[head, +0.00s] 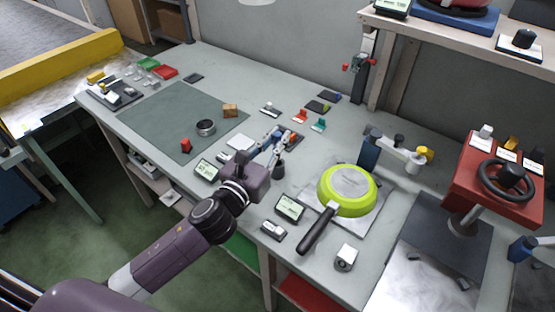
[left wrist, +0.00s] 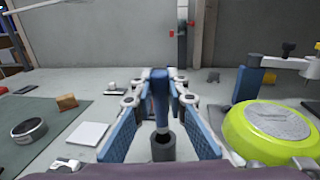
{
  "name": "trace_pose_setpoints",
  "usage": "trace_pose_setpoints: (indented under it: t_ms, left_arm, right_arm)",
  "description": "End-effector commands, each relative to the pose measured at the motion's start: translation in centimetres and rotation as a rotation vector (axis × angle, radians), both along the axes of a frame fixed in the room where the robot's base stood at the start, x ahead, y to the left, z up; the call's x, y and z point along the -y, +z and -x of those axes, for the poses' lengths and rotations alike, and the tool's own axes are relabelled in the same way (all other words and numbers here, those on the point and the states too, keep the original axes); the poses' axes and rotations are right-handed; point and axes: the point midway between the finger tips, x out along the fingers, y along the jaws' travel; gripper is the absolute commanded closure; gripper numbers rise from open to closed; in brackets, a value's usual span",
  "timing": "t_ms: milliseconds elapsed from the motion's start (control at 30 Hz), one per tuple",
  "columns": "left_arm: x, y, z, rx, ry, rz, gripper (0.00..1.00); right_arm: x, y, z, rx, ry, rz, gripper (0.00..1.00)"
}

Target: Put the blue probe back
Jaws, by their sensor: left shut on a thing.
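My left gripper (head: 276,138) reaches over the bench from the lower left in the head view. In the left wrist view its blue-padded fingers (left wrist: 160,110) are closed around the upright blue probe (left wrist: 159,88). A dark round holder (left wrist: 163,146) with an open top stands directly below the probe; it also shows in the head view (head: 279,171). The probe's lower end is at or just above the holder's mouth; I cannot tell whether it is inside. The fingers hide part of the probe in the head view. My right gripper is not in view.
A lime-green pan (head: 329,200) lies upside down right of the holder, its dark handle toward the front. A small display (head: 290,207) stands in front. A blue post with a white arm (head: 368,152) stands behind the pan. A green mat (head: 150,118) lies left.

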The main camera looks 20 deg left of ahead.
Motion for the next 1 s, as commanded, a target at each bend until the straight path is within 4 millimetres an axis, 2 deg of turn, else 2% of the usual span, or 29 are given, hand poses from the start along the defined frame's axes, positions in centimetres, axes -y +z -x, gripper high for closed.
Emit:
trace_pose_setpoints:
  t_ms: [33,167,433,900,933,1000]
  left_arm:
    - [0.0,-0.9,0.0,0.0,0.001,0.002,1.0]
    - [0.0,-1.7,0.0,0.002,0.0,0.0,1.0]
    - [0.0,-5.5,0.0,0.0,0.001,0.002,1.0]
    - [0.0,-6.4,0.0,0.001,-0.001,-0.001,1.0]
    - [0.0,-6.4,0.0,0.001,-0.001,0.0,0.85]
    - [0.0,-6.3,0.0,0.001,-0.001,0.0,0.78]
  right_arm:
    - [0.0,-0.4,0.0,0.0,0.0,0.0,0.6]
    - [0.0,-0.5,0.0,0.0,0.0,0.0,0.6]
    - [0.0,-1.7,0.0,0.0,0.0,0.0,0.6]
    - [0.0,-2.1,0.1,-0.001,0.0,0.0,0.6]
    - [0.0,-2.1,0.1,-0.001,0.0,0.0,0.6]
    - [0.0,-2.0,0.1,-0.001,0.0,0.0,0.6]
